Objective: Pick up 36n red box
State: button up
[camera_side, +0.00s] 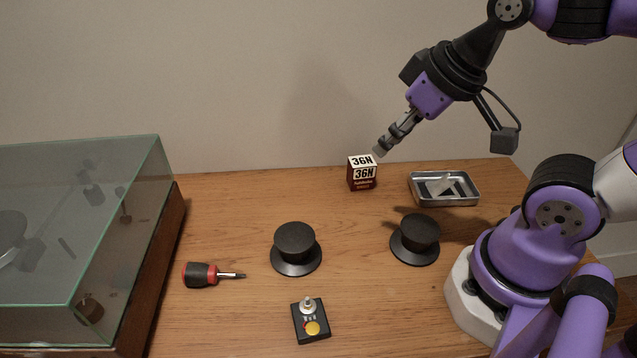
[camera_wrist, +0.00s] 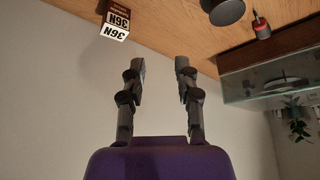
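The 36N box (camera_side: 361,173) is dark red with a white top and white label panels. It stands upright near the back edge of the wooden table, left of the metal tray. It also shows in the wrist view (camera_wrist: 117,22), upside down at the top left. My gripper (camera_side: 379,151) is above and a little right of the box in the side view, pointing down and left. In the wrist view, my gripper (camera_wrist: 160,66) has its two fingers spread apart with nothing between them. The box lies beyond the fingertips and left of them there.
A metal tray (camera_side: 416,196) holding flat pieces is right of the box. Two black hat-shaped objects (camera_side: 296,245) (camera_side: 415,238), a red-black screwdriver (camera_side: 203,274) and a small black device (camera_side: 311,333) lie nearer the front. A glass case (camera_side: 110,190) stands left. The table left of the box is clear.

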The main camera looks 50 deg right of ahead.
dwell(0.3)
jog(key=o, duration=0.9)
jog(key=shift+w, duration=0.1)
jog(key=m+g, duration=0.6)
jog(key=m, duration=0.2)
send_over(362, 161)
notch_tip(362, 161, down, 6)
jog(key=shift+w+f, duration=0.1)
jog(key=shift+w, duration=0.05)
notch_tip(362, 161, down, 5)
jog(key=shift+r, duration=0.1)
jog(key=shift+f, duration=2.7)
